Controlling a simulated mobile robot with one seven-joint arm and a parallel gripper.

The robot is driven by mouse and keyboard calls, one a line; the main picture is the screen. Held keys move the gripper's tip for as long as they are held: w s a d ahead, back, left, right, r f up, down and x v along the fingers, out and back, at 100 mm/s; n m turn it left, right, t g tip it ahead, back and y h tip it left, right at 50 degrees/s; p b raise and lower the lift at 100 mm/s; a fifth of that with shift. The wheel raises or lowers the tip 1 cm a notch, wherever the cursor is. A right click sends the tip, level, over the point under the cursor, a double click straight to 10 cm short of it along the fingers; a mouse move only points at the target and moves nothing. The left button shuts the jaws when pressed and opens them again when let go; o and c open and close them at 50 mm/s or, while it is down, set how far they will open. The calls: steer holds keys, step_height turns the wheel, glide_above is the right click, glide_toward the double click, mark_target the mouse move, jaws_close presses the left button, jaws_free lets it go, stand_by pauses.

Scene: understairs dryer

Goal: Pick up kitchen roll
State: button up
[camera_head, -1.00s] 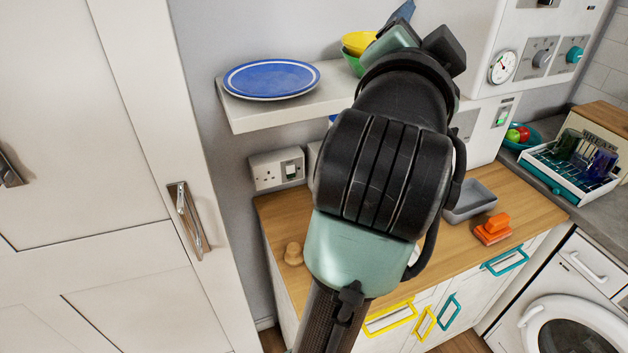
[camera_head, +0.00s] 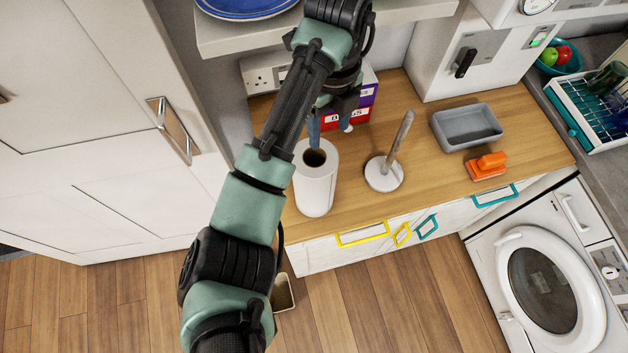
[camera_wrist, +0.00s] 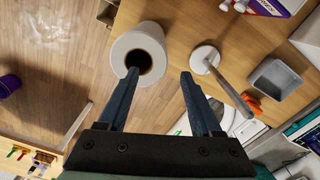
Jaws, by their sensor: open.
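The kitchen roll (camera_head: 316,187) is a white upright cylinder with a dark core hole, standing on the wooden worktop near its left front edge. It also shows in the wrist view (camera_wrist: 121,46) from above. My gripper (camera_head: 331,127) is open above and just beside the roll. In the wrist view my gripper (camera_wrist: 158,72) has its left fingertip over the core hole and its right fingertip to the right of the roll, over the worktop. Whether a finger has entered the hole or touches the roll I cannot tell.
A holder with a round white base (camera_head: 383,175) and upright rod stands right of the roll. Beyond it are a grey tray (camera_head: 467,127) and an orange object (camera_head: 487,167). Coloured boxes (camera_head: 345,117) stand behind. A tall white cupboard (camera_head: 110,150) is at left.

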mark_target(328, 148)
step_height(328, 148, down, 2)
steer(key=shift+w, duration=0.1)
steer(key=shift+f+b, duration=0.35)
steer(key=shift+f, duration=0.4)
steer(key=shift+s+f+p, duration=0.25)
steer(key=shift+f+p, duration=0.1)
steer(key=shift+p, duration=0.3)
steer(key=shift+f, duration=1.45)
steer(key=shift+w, duration=0.1)
jaws_close()
